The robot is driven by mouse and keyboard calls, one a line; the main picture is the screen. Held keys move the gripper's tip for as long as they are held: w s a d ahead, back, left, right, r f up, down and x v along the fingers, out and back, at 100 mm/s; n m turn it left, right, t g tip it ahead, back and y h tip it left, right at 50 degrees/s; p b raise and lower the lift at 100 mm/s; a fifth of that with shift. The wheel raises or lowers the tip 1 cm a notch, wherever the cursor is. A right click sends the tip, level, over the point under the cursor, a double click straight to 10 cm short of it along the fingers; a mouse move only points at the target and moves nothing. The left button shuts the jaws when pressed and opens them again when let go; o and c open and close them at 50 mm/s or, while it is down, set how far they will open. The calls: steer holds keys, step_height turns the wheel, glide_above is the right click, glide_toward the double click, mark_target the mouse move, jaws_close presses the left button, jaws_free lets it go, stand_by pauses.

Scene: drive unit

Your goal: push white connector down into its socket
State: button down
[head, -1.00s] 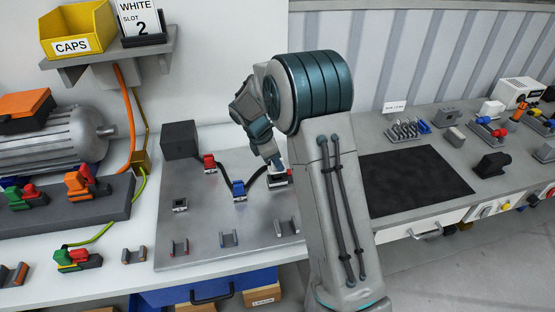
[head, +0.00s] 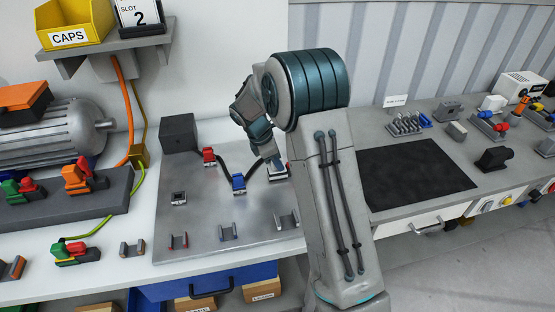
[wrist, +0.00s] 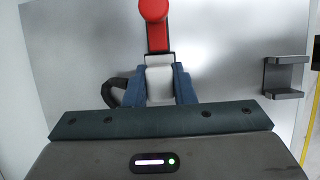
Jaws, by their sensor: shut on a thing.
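The white connector (wrist: 159,84) sits between the two blue fingers of my gripper (wrist: 154,76) in the wrist view. My gripper is shut on it. A red lever with a round knob (wrist: 154,9) lies just beyond the connector, in line with it. In the head view my gripper (head: 272,161) points down at the right part of the grey panel (head: 200,235), with a small red part beside its tip. The socket is mostly hidden by the connector and fingers, so I cannot tell how deep the connector sits.
A red connector (head: 208,156) and a blue connector (head: 238,183) stand on the panel to the left, joined by dark cable. Several grey brackets line its front; one bracket (wrist: 284,76) shows right of my gripper. A black mat (head: 415,178) lies right of my arm.

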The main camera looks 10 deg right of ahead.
steer(key=shift+f, duration=0.2)
steer(key=c, duration=1.1)
jaws_free()
steer(key=shift+r, duration=0.15)
